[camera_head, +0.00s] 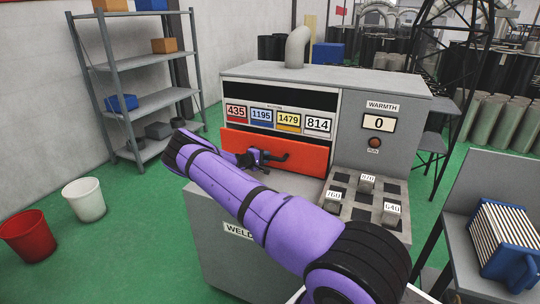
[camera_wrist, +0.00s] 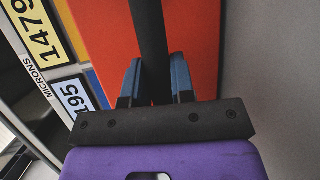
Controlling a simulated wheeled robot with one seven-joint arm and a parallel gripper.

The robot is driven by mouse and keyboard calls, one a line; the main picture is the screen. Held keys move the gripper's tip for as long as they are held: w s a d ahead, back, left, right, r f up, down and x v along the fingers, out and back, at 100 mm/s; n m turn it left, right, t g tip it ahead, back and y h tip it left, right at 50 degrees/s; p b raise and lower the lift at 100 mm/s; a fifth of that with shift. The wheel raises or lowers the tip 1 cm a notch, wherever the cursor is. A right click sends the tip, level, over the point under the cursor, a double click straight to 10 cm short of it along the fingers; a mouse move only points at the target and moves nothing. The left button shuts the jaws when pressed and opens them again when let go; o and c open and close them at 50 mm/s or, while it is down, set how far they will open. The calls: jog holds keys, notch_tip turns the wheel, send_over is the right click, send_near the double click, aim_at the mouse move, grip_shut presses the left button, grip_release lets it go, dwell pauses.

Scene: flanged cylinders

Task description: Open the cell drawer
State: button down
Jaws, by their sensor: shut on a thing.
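The cell drawer has a red-orange front (camera_head: 308,155) below a row of number displays on the grey machine. Its front also fills much of the wrist view (camera_wrist: 105,30). A black bar handle (camera_wrist: 149,30) runs across it, and its end shows in the head view (camera_head: 290,157). My gripper (camera_wrist: 156,78) is shut on this handle, with a blue-grey finger on each side. In the head view my gripper (camera_head: 256,157) is at the drawer front, partly hidden by my purple arm. I cannot tell whether the drawer stands out from the machine.
A grid tray (camera_head: 362,204) with several numbered pieces is right of the drawer. The WARMTH display (camera_head: 378,123) reads 0. A shelf rack (camera_head: 145,80), a red bucket (camera_head: 28,236) and a white bucket (camera_head: 84,199) stand left. A blue striped box (camera_head: 505,240) is at right.

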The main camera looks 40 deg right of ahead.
jog(key=s+a, duration=0.3)
jog(key=a, duration=0.5)
jog(key=s+a, duration=0.3)
jog(key=a, duration=0.4)
jog(key=s+a, duration=0.4)
jog(key=a, duration=0.4)
jog(key=shift+a, duration=0.3)
jog(key=c, duration=1)
grip_release()
jog(key=shift+w, duration=0.1)
jog(key=a, duration=0.3)
jog(key=a+r, duration=0.1)
jog(key=a, duration=0.3)
jog(key=a+r, duration=0.1)
jog(key=a, duration=0.2)
jog(key=shift+a, duration=0.3)
